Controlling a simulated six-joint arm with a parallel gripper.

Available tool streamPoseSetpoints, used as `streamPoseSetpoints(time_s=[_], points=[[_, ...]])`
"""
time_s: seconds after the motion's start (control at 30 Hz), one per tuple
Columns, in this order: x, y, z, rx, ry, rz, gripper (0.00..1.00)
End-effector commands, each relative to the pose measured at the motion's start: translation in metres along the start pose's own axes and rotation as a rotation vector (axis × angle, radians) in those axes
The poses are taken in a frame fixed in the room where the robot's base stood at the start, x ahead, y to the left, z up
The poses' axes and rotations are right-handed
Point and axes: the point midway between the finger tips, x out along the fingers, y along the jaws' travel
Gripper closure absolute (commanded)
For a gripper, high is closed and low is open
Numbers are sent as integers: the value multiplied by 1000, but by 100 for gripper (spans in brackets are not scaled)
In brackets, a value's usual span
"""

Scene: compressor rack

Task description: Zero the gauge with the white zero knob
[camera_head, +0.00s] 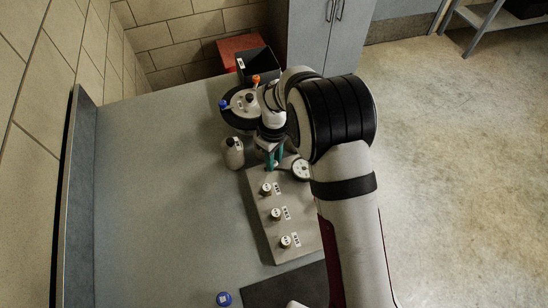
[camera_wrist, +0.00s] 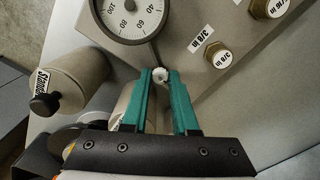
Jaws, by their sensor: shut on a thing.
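The white zero knob (camera_wrist: 160,74) sits between the teal fingertips of my gripper (camera_wrist: 161,78) in the wrist view, at the edge of the grey panel block. My gripper is shut on it. In the head view, my gripper (camera_head: 274,158) is at the back end of the block, and the knob is not clearly visible there. The gauge (camera_wrist: 130,14) is a round white dial beside the knob, cut off by the top edge in the wrist view. It also shows in the head view (camera_head: 301,169), right of my gripper. I cannot read its needle clearly.
The panel block (camera_head: 268,222) carries several labelled brass fittings, one being the 3/8 fitting (camera_wrist: 219,55). A blue cap (camera_head: 224,298) lies at the front. The bench's left side is clear.

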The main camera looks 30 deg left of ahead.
Motion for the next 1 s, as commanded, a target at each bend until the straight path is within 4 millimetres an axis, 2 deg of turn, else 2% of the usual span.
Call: streamPoseSetpoints(time_s=[0.27, 1.0], points=[[0, 0, 0, 159, -3, 0, 100], [0, -1, 1, 860, -4, 0, 100]])
